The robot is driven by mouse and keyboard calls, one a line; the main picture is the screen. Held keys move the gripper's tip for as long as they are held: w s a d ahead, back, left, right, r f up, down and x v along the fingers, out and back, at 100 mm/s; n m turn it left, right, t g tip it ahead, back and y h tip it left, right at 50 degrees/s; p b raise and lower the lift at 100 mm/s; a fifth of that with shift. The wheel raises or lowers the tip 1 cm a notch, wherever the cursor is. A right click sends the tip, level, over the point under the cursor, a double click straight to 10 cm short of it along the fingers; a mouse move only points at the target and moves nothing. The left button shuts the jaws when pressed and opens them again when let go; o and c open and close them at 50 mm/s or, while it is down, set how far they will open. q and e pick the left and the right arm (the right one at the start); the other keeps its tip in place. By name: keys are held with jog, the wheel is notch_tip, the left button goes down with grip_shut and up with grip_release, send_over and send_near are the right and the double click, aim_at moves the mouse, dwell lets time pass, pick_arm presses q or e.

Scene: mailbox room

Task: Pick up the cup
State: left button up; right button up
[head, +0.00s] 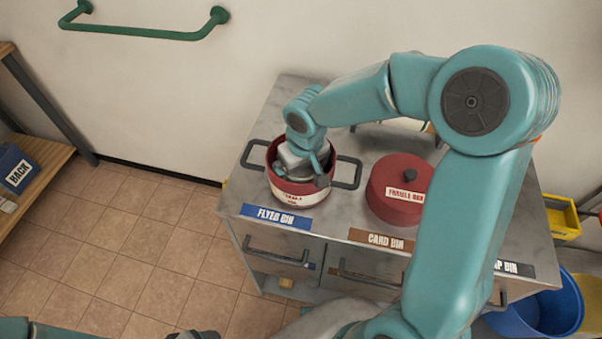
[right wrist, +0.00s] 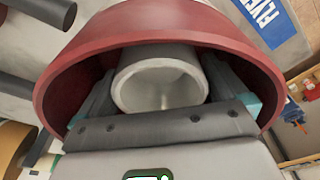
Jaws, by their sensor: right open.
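A pale grey-white cup (right wrist: 160,88) shows in the right wrist view, inside a red pot (right wrist: 62,85), its round mouth facing the camera. In the head view the red pot (head: 291,193) stands without a lid on the cabinet; the cup cannot be made out clearly there. My right gripper (head: 310,176) reaches down into the pot. In the right wrist view its open fingers (right wrist: 160,98) are on either side of the cup; contact cannot be told. Of my left arm, only small parts show at the bottom edge of the head view; its jaws cannot be made out.
The pot has dark side handles. A red lidded pot (head: 394,192) stands to its right on the cabinet top (head: 345,215). Flyer bin (head: 277,216) and card bin (head: 381,240) labels mark the front edge. A blue bucket (head: 560,306) is at lower right. The left floor is clear.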

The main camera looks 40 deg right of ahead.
jog(key=shift+s, duration=0.1)
jog(key=c, duration=0.8)
jog(key=shift+o, duration=0.2)
